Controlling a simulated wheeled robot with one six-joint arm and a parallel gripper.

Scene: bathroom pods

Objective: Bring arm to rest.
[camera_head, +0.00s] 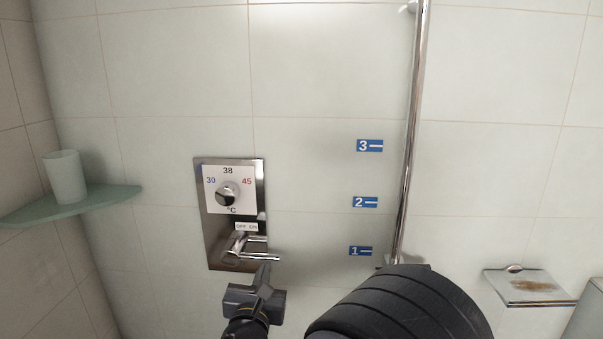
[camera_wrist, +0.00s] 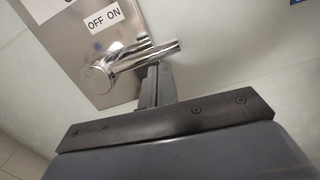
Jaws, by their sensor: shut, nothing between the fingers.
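My gripper (camera_head: 265,272) is shut and empty, with its fingertips just below and close to the chrome lever (camera_head: 262,257) of the shower control panel. In the wrist view, the shut fingers of my gripper (camera_wrist: 158,70) point up to the underside of the lever (camera_wrist: 145,55). I cannot tell whether they touch it. The lever points right, under the "OFF ON" label (camera_wrist: 104,19). My dark arm fills the lower middle of the head view.
The metal panel (camera_head: 205,235) also carries a temperature knob (camera_head: 227,194). A chrome rail (camera_head: 411,130) with blue markers 1 to 3 stands to the right. A soap shelf (camera_head: 530,285) with a brown stain is at lower right. A corner shelf (camera_head: 85,202) holds a cup (camera_head: 65,177) at left.

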